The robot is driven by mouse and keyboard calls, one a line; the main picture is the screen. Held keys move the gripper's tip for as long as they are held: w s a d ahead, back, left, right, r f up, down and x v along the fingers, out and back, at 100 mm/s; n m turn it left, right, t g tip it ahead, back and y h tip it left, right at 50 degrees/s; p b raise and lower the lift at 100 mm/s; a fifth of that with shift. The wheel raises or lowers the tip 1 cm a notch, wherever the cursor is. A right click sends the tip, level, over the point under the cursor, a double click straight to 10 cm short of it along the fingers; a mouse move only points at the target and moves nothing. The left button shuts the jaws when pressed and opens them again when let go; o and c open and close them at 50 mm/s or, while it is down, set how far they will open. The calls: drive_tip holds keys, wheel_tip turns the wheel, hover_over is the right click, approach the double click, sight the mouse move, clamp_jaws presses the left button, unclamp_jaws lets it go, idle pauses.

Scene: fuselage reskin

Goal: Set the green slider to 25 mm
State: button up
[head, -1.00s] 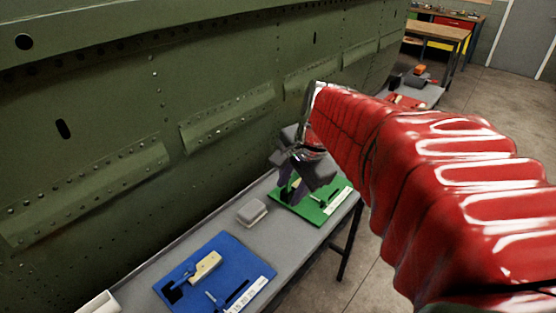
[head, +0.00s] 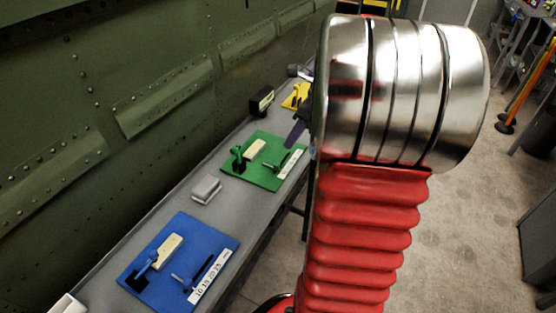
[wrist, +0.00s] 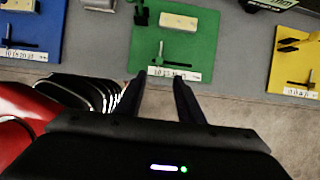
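The green board (head: 262,178) lies on the bench in the head view, with a cream block (head: 255,150), a green lever on a black base (head: 239,160), a dark slot and a white scale strip (head: 290,164). The wrist view shows the green board (wrist: 195,55) ahead of my gripper (wrist: 158,80), its scale strip (wrist: 182,74) just beyond the fingertips. In the head view my gripper (head: 297,132) is mostly hidden behind my arm. The slider's exact reading is too small to tell.
A blue board (head: 160,285) with a similar slider lies nearer on the grey bench, and a yellow board (head: 296,96) lies farther along. A grey box (head: 206,189) sits between blue and green boards. The green fuselage wall (head: 60,110) rises along the bench's left side.

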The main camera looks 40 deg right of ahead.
sight(277, 164)
drive_tip(key=x, duration=1.4)
drive_tip(key=shift+s, duration=0.1)
drive_tip(key=shift+c, duration=0.3)
clamp_jaws()
